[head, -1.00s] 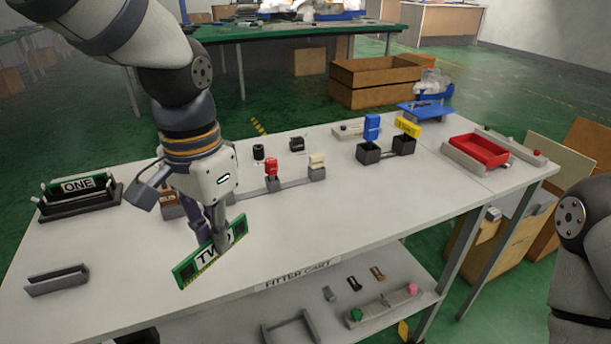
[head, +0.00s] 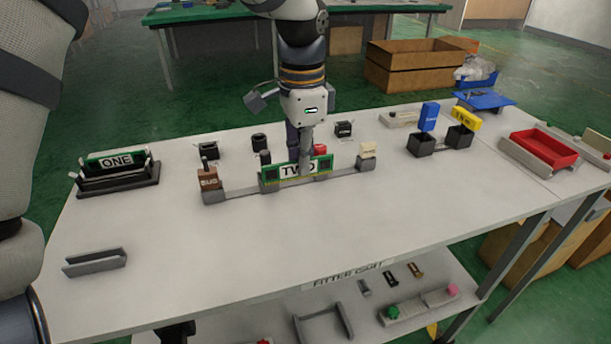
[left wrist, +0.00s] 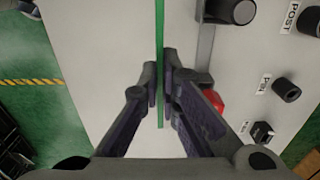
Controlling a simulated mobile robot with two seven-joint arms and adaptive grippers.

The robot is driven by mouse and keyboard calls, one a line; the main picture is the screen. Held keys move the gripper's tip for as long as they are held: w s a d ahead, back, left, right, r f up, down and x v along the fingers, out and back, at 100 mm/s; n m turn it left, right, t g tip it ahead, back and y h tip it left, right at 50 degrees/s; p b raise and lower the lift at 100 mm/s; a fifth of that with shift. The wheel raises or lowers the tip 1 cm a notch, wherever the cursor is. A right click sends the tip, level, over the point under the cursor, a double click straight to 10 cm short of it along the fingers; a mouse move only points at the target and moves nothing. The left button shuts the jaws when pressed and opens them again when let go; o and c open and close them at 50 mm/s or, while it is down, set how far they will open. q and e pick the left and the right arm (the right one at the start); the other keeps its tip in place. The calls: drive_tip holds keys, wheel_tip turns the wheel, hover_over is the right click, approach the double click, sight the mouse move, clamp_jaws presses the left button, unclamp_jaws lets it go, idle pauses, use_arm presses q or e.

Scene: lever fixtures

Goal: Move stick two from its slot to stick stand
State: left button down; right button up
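Stick two, a flat green board with a white "TWO" label (head: 284,171), is between the fingers of my left gripper (head: 304,160). The board is roughly level and lies along the grey lever rail, covering part of it; I cannot tell its exact height. In the left wrist view, stick two (left wrist: 160,35) is a thin green edge pinched between the fingers (left wrist: 162,92). Stick one, labelled "ONE" (head: 116,161), sits in a black holder (head: 122,188) at the table's left. An empty grey slotted bracket (head: 95,264) lies at the front left. My right gripper is out of view.
The rail carries a brown "BUS" block (head: 208,180), a red one (head: 320,150) and a cream one (head: 367,150). Black knobs (head: 259,142) stand behind. Blue and yellow levers (head: 429,117) and a red tray (head: 545,150) are at the right. The white tabletop (head: 250,230) in front is clear.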

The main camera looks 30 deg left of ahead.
use_arm(q)
drive_tip(key=f, duration=0.1)
drive_tip(key=w+a+f, duration=0.1)
drive_tip(key=shift+w+f, duration=0.2)
drive_tip(key=shift+f, duration=0.1)
drive_tip(key=shift+w+a+f, duration=0.15)
drive_tip(key=shift+a+f, duration=0.05)
drive_tip(key=shift+f, duration=0.75)
drive_tip(key=shift+w+a+f, duration=0.1)
drive_tip(key=shift+a+f, duration=0.05)
drive_tip(key=shift+f, duration=0.8)
drive_tip(key=c, duration=1.8)
unclamp_jaws()
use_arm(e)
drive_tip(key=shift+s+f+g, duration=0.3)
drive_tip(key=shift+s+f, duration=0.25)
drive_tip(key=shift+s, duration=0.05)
